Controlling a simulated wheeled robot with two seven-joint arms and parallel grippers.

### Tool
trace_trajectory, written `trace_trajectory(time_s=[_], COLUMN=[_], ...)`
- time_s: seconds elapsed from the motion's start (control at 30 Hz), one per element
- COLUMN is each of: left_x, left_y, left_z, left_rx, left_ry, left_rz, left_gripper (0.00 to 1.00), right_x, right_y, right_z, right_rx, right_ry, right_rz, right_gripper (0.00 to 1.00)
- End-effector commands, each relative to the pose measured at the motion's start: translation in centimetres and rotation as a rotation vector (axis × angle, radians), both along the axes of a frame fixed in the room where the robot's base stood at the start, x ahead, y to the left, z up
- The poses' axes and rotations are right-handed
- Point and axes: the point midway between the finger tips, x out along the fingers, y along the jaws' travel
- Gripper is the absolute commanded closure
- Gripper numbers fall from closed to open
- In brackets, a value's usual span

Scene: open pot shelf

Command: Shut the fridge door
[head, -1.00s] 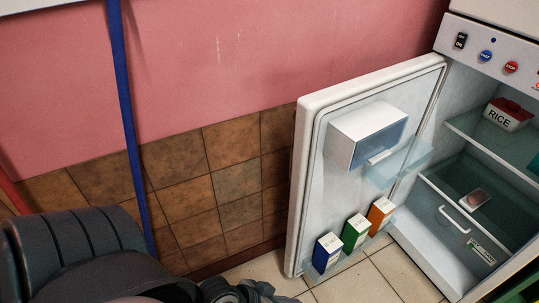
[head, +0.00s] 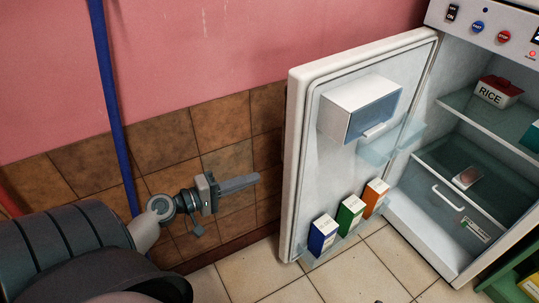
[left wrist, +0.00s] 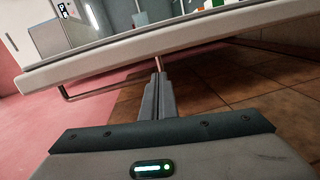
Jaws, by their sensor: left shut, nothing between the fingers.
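The fridge door (head: 297,150) stands wide open in the head view, swung out to the left of the fridge (head: 405,240), with its inner side facing me. My left gripper (head: 256,179) is shut and empty. It is left of the door's free edge, in front of the brown tiled wall, pointing toward the door with a visible gap in the head view. In the left wrist view, the closed fingers (left wrist: 159,80) point at the pale door edge (left wrist: 135,58), and a thin bar, perhaps the handle, shows beneath it. The right gripper is not in view.
The door holds a white bin (head: 350,110) and several small cartons, including a green one (head: 350,214). A rice box (head: 498,92) sits on a fridge shelf. A blue pole (head: 110,90) stands by the pink wall. Tiled floor (head: 350,275) is clear before the door.

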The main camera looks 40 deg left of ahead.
Motion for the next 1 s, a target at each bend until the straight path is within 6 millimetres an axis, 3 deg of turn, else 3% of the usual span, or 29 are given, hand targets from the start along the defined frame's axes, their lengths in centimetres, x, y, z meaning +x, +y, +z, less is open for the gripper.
trace_trajectory(time_s=[0.1, 0.23, 0.67, 1.0], left_x=[0.7, 0.9, 1.1, 4.2], left_y=[2.7, 3.9, 3.9, 2.9], left_z=[1.7, 2.7, 2.8, 3.0], left_rx=[-0.087, -0.132, -0.135, -0.134], left_ry=[-0.028, -0.045, -0.046, -0.046], left_rz=[0.046, 0.068, 0.068, 0.067], left_gripper=[1.0, 1.0, 1.0, 1.0], right_x=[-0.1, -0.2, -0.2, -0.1], right_y=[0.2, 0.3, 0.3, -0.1], right_z=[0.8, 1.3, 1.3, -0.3], right_rx=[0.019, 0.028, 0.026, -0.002], right_ry=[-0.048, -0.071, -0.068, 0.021], right_rz=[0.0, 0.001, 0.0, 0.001], right_gripper=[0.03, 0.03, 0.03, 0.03])
